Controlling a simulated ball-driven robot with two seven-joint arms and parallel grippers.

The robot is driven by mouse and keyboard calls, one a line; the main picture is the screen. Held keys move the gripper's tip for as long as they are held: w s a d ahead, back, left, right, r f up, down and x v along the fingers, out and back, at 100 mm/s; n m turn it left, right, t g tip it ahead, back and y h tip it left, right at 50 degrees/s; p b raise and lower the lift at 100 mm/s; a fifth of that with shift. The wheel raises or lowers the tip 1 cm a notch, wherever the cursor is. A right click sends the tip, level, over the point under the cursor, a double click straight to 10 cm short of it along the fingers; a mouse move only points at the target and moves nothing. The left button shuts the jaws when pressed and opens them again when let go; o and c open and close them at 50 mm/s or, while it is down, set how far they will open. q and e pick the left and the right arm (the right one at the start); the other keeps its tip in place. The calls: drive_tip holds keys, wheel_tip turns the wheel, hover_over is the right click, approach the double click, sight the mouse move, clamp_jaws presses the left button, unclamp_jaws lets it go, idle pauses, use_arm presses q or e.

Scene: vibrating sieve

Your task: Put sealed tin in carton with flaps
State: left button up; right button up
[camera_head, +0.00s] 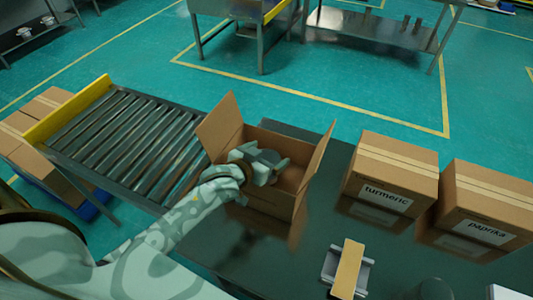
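The open carton with flaps (268,208) stands on the dark table, with brown flaps raised at its left and right sides. My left gripper (272,163) reaches in from the left, over the carton's left wall, and its grey fingers are at the carton's opening. Whether the fingers are apart or closed, and whether they hold anything, is unclear at this size. I cannot make out the sealed tin for certain; the gripper and wall hide part of the carton's inside. My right gripper is not in view.
Closed cartons labelled turmeric (392,178) and paprika (484,208) stand at the right. A grey holder with a tan block (347,270) lies in front. A dark round object (432,289) is at the bottom edge. A roller conveyor (130,140) adjoins at the left.

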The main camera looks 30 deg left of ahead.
use_arm(q)
drive_tip(key=shift+r, duration=0.3)
drive_tip(key=p+v, duration=0.3)
drive_tip(key=v, duration=0.9)
drive_tip(key=shift+r, duration=0.25)
